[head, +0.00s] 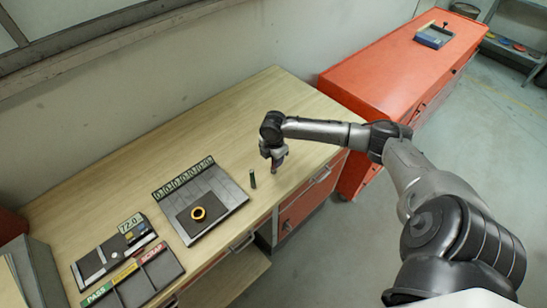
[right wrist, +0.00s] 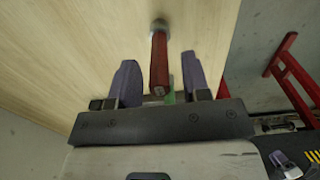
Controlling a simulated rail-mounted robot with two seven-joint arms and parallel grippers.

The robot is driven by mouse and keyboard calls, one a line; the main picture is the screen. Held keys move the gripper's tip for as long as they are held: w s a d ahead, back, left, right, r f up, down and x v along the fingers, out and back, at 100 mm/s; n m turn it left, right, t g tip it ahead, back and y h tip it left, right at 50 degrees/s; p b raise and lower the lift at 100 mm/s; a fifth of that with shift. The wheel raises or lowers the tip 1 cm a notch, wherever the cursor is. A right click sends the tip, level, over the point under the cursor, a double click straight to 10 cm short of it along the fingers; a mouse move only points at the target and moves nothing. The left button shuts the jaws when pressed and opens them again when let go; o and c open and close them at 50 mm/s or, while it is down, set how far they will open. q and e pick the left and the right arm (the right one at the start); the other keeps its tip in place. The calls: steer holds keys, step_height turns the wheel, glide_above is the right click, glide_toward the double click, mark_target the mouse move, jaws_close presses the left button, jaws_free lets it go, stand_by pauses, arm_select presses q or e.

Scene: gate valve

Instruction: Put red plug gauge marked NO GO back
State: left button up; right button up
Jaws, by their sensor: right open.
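The red plug gauge (right wrist: 159,62) shows in the right wrist view as a red handle with a grey metal far end, over the wooden bench top. Its near end lies between the two purple-grey fingers of my right gripper (right wrist: 160,80), which are open with gaps on both sides. The NO GO marking cannot be read. In the head view my right gripper (head: 273,162) points down low over the bench, and the red gauge is mostly hidden by it. A dark green upright cylinder (head: 253,178) stands to its left. My left gripper is not in view.
A red cabinet (head: 385,75) stands at right. The bench's back area is clear.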

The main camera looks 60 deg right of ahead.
steer(key=shift+r, duration=0.1)
step_height(320, 180, up, 11)
steer(key=s+a+f+m, duration=0.1)
steer(key=s+a+f, duration=0.2)
steer(key=a+f, duration=0.3)
steer(key=s+a+f+m+t+y, duration=0.1)
steer(key=s+a+f, duration=0.25)
steer(key=a, duration=0.55)
steer(key=s+a+f+m, duration=0.1)
steer(key=s+a+f, duration=0.3)
steer(key=a, duration=0.3)
steer(key=s+a+r+m+t, duration=0.2)
steer(key=s+a+m, duration=0.4)
steer(key=s+m, duration=0.3)
steer(key=shift+s+a+t+h, duration=0.3)
steer(key=shift+s+a+h, duration=0.1)
steer(key=shift+s, duration=0.85)
steer(key=shift+o, duration=0.5)
